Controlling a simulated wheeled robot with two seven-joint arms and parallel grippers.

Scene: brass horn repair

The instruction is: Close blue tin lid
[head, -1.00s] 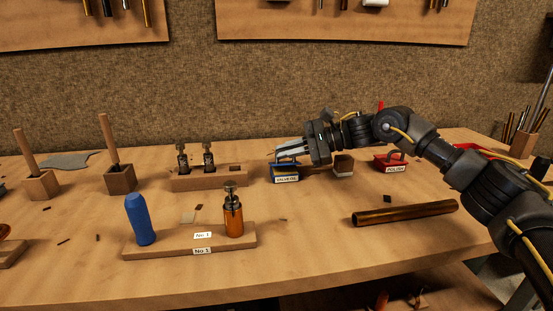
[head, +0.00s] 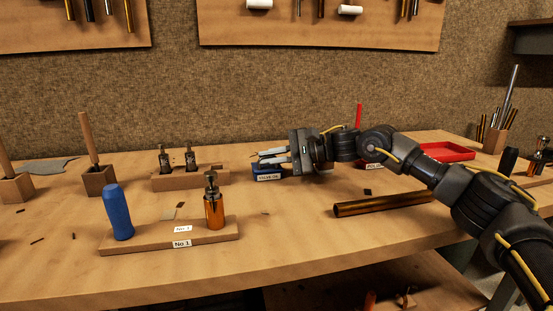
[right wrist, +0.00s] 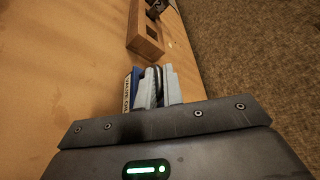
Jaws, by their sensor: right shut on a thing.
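The blue tin (head: 257,172) with a white label stands on the bench near the middle of the head view. My right gripper (head: 262,157) comes in from the right over its top. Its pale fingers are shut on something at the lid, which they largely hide. In the right wrist view the blue tin's labelled side (right wrist: 131,88) shows just left of the fingers (right wrist: 158,78), with a narrow dark piece between them. I cannot tell whether the lid sits fully flush. My left gripper is not in view.
A wooden block holding valves (head: 190,180) stands left of the tin. A dark brass tube (head: 385,204) lies in front of my right arm. A red tray (head: 447,152) is at the back right. A wooden stand (head: 150,238) with a blue handle and an amber bottle is front left.

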